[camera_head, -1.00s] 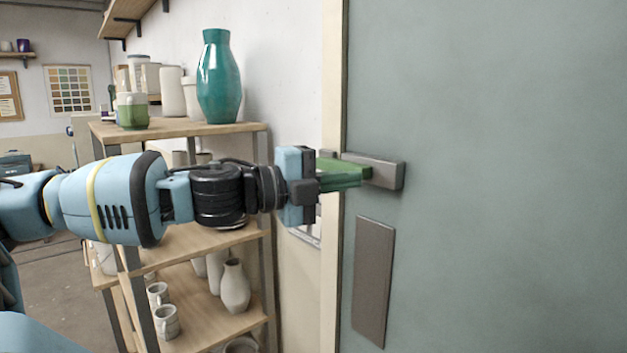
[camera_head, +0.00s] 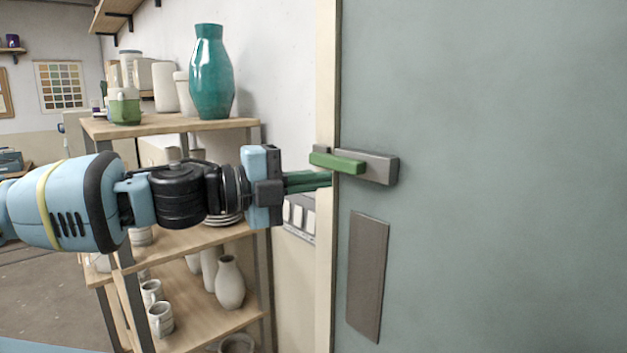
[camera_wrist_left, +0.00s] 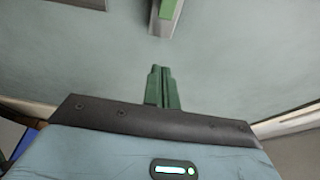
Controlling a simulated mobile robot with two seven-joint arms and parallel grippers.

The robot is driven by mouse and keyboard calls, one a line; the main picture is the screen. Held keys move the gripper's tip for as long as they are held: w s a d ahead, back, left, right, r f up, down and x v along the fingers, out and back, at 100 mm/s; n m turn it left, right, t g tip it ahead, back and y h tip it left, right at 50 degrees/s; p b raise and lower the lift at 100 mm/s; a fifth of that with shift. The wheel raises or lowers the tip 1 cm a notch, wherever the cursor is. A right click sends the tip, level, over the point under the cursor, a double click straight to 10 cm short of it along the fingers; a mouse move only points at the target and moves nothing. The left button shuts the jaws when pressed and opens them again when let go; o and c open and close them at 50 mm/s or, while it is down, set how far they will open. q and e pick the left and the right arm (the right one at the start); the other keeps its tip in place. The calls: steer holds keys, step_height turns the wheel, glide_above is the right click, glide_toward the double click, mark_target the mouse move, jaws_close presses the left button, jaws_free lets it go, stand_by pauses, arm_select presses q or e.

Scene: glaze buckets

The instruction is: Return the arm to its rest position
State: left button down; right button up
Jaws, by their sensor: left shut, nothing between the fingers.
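My left gripper (camera_head: 330,180) reaches in from the left in the head view, its green fingers shut and empty. Its tips are just short of the grey-green door (camera_head: 500,180), below and to the left of the green door handle (camera_head: 337,163) on its grey mount (camera_head: 380,168). In the left wrist view the shut fingers (camera_wrist_left: 160,72) point at the door, and the handle (camera_wrist_left: 168,10) shows at the top edge, apart from the fingertips. My right gripper is not in view.
A wooden shelf (camera_head: 165,126) with a teal vase (camera_head: 211,75) and pale pottery stands behind my left arm. The cream door frame (camera_head: 325,255) is close by the fingers. A grey plate (camera_head: 368,275) is on the door below the handle. Open floor (camera_head: 45,300) lies at the left.

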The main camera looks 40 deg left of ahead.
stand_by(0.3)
arm_select(q)
steer(key=w+d+f+n+g+h, duration=0.1)
steer(key=w+d+f, duration=0.2)
steer(key=f, duration=0.4)
steer(key=w+d+f+n+g+h, duration=0.1)
steer(key=w+d+f, duration=0.25)
steer(key=f, duration=0.35)
steer(key=d+f+n+y, duration=0.1)
steer(key=d+f+n, duration=0.15)
steer(key=f, duration=0.75)
steer(key=d+f+n, duration=0.1)
steer(key=f+n, duration=0.3)
steer(key=f, duration=0.5)
steer(key=s+d+f+n+g+y, duration=0.2)
steer(key=s+f+n, duration=0.4)
steer(key=s+f, duration=0.6)
steer(key=s+d+f+n+g+y, duration=0.2)
steer(key=s+d+f+n+y, duration=0.2)
steer(key=s+f, duration=0.8)
step_height(320, 180, down, 6)
steer(key=shift+s+f+n+g+y, duration=0.2)
steer(key=shift+n+g+y, duration=0.15)
steer(key=shift+n, duration=0.7)
steer(key=shift+a, duration=0.1)
